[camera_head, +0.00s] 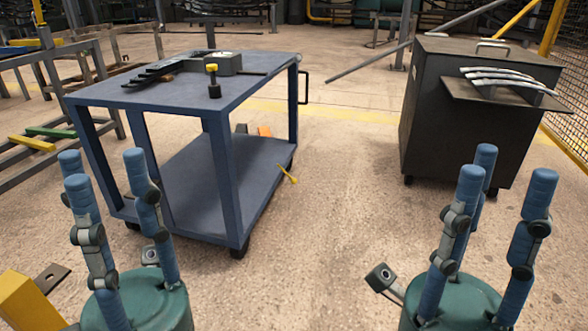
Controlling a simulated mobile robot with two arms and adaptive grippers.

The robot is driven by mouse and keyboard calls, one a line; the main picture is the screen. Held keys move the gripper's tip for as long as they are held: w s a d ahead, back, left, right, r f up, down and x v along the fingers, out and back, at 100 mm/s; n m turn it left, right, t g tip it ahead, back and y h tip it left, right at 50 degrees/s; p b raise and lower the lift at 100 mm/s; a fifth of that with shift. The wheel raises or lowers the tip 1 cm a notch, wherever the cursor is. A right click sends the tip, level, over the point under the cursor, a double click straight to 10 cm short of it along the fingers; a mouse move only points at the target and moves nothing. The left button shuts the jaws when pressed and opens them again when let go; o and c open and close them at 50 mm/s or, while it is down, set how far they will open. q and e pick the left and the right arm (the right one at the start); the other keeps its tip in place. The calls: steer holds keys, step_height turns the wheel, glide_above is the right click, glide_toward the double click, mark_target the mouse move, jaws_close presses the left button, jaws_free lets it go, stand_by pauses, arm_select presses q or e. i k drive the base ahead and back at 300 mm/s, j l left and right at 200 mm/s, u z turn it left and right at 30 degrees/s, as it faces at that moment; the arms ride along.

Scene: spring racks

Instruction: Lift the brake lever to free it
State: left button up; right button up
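A blue cart (215,180) stands left of centre, with a top and a lower shelf on caster wheels. A small yellow lever-like piece (287,173) sticks out at the right edge of its lower shelf, tilted; it looks like the brake lever, but I cannot be sure. My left gripper (103,168) is at the lower left, in front of the cart, its blue fingers upright, spread and empty. My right gripper (507,173) is at the lower right, also open and empty, in front of the dark cabinet. Neither gripper appears to touch the cart or the yellow piece.
A dark wheeled cabinet (430,110) with curved grey strips (500,77) stands right. The floor (345,165) between is clear. Metal racks stand left.

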mark_target(293, 181)
steer(key=i+l+u, duration=0.1)
steer(key=i+l, duration=1.5)
steer(key=i+l+u, duration=0.15)
steer(key=i+l, duration=0.6)
steer(key=l, duration=0.1)
